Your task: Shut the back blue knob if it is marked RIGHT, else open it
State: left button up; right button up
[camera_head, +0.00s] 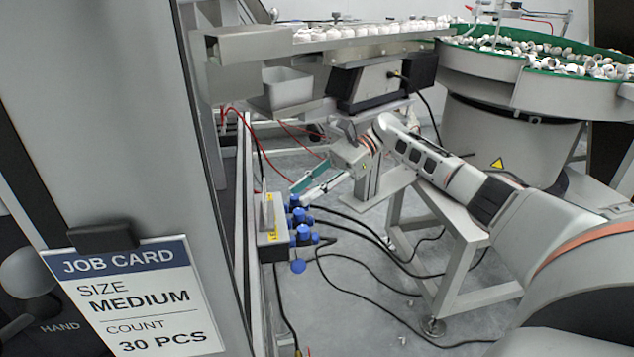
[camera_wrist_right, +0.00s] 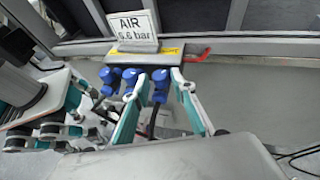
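A grey valve block (camera_head: 268,247) with several blue knobs stands on the machine's side. The back blue knob (camera_head: 294,201) is at its far end in the head view. My right gripper (camera_head: 305,185) is just above and beside that end. In the right wrist view my right gripper (camera_wrist_right: 161,82) is open, its teal-padded fingers apart, with one blue knob (camera_wrist_right: 160,80) seen between the tips. Whether the fingers touch it I cannot tell. Other blue knobs (camera_wrist_right: 130,78) show to its left. No RIGHT mark is legible on the knobs.
A job card (camera_head: 135,295) reads SIZE MEDIUM, COUNT 30 PCS. Black hoses (camera_head: 350,222) run from the block across the floor. A metal stand (camera_head: 450,245) and green-rimmed bowl feeder (camera_head: 525,75) are at right.

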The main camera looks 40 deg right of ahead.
jog(key=v, duration=0.6)
jog(key=shift+d+r, duration=0.25)
jog(key=shift+d, duration=0.05)
jog(key=shift+r, duration=0.1)
